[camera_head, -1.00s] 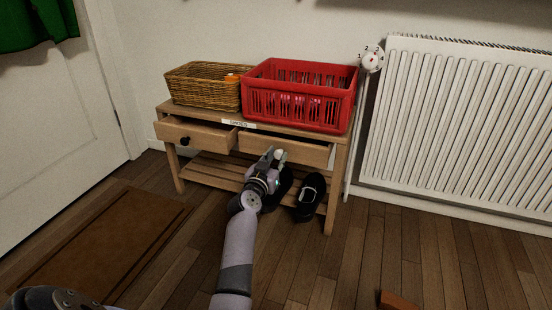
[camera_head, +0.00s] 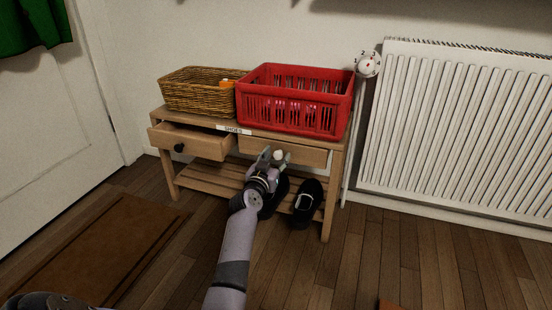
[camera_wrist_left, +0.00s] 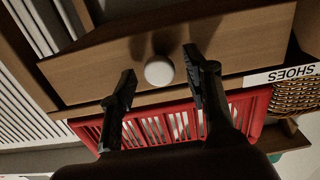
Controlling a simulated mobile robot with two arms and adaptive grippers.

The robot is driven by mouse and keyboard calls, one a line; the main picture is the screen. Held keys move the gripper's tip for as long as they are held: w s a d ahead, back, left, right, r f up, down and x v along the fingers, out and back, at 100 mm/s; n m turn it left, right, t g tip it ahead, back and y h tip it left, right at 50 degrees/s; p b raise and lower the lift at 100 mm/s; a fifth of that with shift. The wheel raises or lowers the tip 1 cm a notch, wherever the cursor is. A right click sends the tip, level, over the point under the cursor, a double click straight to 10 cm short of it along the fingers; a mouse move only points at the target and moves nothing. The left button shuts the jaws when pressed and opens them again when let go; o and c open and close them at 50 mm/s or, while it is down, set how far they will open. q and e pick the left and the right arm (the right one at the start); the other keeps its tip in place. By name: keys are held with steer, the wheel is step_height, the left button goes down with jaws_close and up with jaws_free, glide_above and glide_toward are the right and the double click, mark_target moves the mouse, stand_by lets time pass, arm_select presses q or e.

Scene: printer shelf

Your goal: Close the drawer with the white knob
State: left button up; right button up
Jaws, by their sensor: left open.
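The drawer with the white knob (camera_head: 305,156) is the right one of two in the wooden shoe bench. Its front sits close to the bench frame; whether a small gap is left I cannot tell. The white knob (camera_wrist_left: 159,71) shows in the middle of the drawer front in the left wrist view. My left gripper (camera_head: 270,157) is at this drawer front, with the knob between its open fingers (camera_wrist_left: 160,62) in the picture. Whether the fingers touch the wood is unclear. My right gripper is not in view.
The left drawer (camera_head: 195,145) with a black knob (camera_head: 179,148) stands open. A wicker basket (camera_head: 190,92) and a red crate (camera_head: 290,112) stand on top. Black shoes (camera_head: 306,203) sit on the lower shelf. A radiator (camera_head: 460,130) is at right.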

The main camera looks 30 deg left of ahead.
arm_select(q)
steer(key=shift+r, duration=0.3)
step_height(320, 180, up, 9)
steer(key=shift+r, duration=0.2)
stand_by(0.4)
